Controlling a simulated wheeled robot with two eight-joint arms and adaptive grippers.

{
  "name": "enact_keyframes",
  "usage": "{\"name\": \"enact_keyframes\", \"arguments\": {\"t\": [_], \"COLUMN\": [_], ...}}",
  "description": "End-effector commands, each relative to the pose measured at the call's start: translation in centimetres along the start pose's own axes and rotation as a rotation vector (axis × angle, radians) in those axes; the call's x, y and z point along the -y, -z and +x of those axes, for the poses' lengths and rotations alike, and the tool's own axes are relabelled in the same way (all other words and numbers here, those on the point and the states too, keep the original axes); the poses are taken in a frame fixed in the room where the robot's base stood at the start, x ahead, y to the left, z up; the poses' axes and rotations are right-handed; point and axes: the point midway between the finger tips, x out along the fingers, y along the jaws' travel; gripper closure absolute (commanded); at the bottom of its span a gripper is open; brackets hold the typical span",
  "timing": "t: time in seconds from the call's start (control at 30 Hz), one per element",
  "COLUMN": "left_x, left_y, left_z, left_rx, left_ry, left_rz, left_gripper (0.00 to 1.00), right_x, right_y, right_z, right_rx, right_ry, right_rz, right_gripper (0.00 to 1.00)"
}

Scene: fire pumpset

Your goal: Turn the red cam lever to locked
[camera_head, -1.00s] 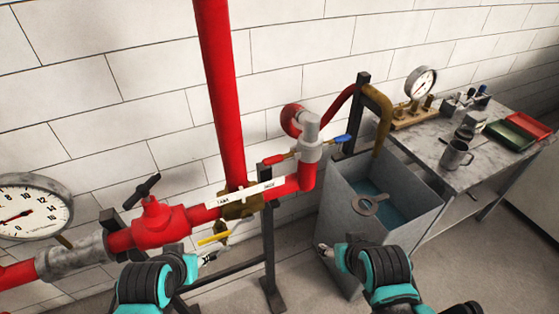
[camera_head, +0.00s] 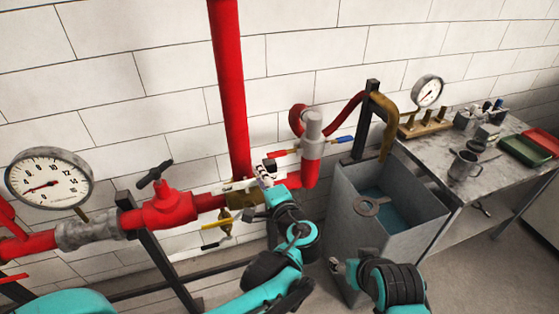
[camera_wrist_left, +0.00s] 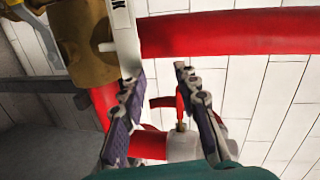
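The red cam lever (camera_head: 275,154) sticks out to the left of the grey coupling (camera_head: 312,128) on the red pipe, roughly level. My left gripper (camera_head: 266,169) is just below and in front of it in the head view. In the left wrist view the two fingers (camera_wrist_left: 157,76) are apart with nothing held between them. A red lever piece (camera_wrist_left: 180,104) on the grey coupling (camera_wrist_left: 187,145) shows in the gap between the fingers, beyond the tips. My right gripper (camera_head: 335,264) is low in front of the grey tank; its finger opening is too small to read.
A blue lever (camera_head: 345,140) is on the coupling's right side. A brass valve (camera_head: 236,190) with a white handle and a yellow lever (camera_head: 217,222) lie close to my left gripper. The open grey tank (camera_head: 425,235) and a table stand at right.

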Motion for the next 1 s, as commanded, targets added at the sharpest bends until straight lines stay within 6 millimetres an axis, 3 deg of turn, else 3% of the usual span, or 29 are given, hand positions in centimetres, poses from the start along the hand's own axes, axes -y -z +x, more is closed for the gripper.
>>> {"name": "enact_keyframes", "arguments": {"t": [0.03, 0.1, 0.23, 0.37, 0.7, 1.0], "left_x": [0.0, 0.3, 0.5, 0.8, 1.8, 2.0], "left_y": [2.0, 4.0, 5.9, 6.2, 6.6, 6.7], "left_z": [-0.5, -1.2, -1.9, -1.0, 4.3, 5.6], "left_rx": [-0.027, -0.055, -0.081, -0.082, -0.081, -0.083], "left_ry": [0.046, 0.107, 0.171, 0.183, 0.180, 0.180], "left_rz": [0.033, 0.072, 0.108, 0.115, 0.113, 0.113], "left_gripper": [0.69, 0.69, 0.69, 0.69, 0.69, 0.69], "right_x": [0.0, 0.0, 0.0, 0.0, 0.0, 0.0], "right_y": [0.0, 0.0, 0.0, 0.0, 0.1, 0.1], "right_z": [0.0, 0.0, 0.0, 0.0, -0.1, -0.1], "right_rx": [0.000, 0.000, 0.000, 0.000, 0.000, 0.000], "right_ry": [0.000, 0.000, 0.000, 0.000, 0.000, 0.000], "right_rz": [0.000, 0.000, 0.000, 0.000, 0.000, 0.000], "right_gripper": [0.40, 0.40, 0.40, 0.40, 0.40, 0.40]}}
